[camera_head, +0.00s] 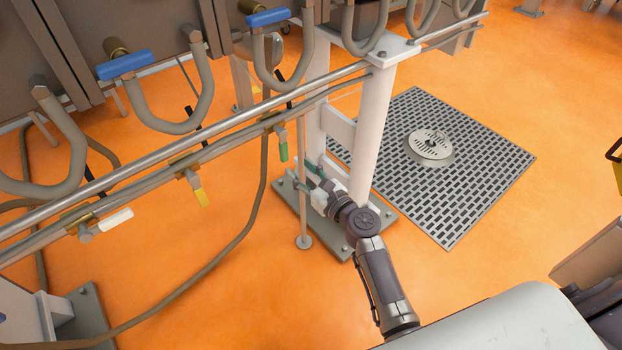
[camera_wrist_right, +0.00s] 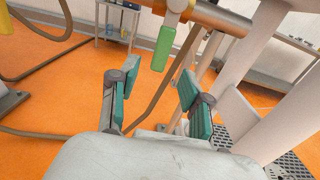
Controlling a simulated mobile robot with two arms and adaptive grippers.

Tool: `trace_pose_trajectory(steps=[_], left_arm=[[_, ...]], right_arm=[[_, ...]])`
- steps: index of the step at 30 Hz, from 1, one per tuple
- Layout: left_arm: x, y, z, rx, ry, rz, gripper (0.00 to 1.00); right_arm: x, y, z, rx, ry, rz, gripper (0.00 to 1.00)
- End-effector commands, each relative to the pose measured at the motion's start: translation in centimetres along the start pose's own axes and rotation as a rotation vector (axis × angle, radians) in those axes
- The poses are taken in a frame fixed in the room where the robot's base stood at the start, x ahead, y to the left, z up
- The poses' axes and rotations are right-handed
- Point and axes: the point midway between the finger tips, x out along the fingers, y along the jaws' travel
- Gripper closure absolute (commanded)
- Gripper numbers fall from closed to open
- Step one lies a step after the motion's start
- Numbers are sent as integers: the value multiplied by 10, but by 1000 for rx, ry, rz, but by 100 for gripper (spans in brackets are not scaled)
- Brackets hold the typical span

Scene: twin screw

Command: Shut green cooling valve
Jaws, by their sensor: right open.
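The green cooling valve handle (camera_head: 283,151) hangs down from the pipe in the head view, left of the white post. In the right wrist view the green handle (camera_wrist_right: 163,47) is upright, slightly tilted, beyond and above the gap between my fingers. My right gripper (camera_head: 307,175) is just below and right of the handle in the head view, beside the post. In the right wrist view my right gripper (camera_wrist_right: 159,77) is open, with teal pads apart and nothing between them. The handle appears apart from both fingers. My left gripper is not in view.
A yellow handle (camera_head: 200,195) and a white handle (camera_head: 114,220) sit on the same pipe run (camera_head: 150,172). The white post (camera_head: 372,130) stands close to my right gripper. A thin rod (camera_head: 303,215) reaches the floor. Blue handles (camera_head: 124,64) are above. A floor grate (camera_head: 470,185) lies right.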

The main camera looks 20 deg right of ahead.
Motion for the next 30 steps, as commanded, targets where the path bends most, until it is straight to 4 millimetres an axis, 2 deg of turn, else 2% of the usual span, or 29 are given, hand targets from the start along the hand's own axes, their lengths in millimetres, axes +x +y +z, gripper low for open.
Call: trace_pose_trajectory(steps=[3,9,26,29,30], left_arm=[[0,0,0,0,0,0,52],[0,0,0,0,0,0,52],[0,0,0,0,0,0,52],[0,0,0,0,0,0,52],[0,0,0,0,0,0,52]], right_arm=[[-22,0,0,1,1,0,52],[-40,0,0,2,-1,1,52],[-42,1,0,-6,1,4,52],[-48,13,-5,-124,28,48,52],[-53,23,-9,-228,50,88,52]])
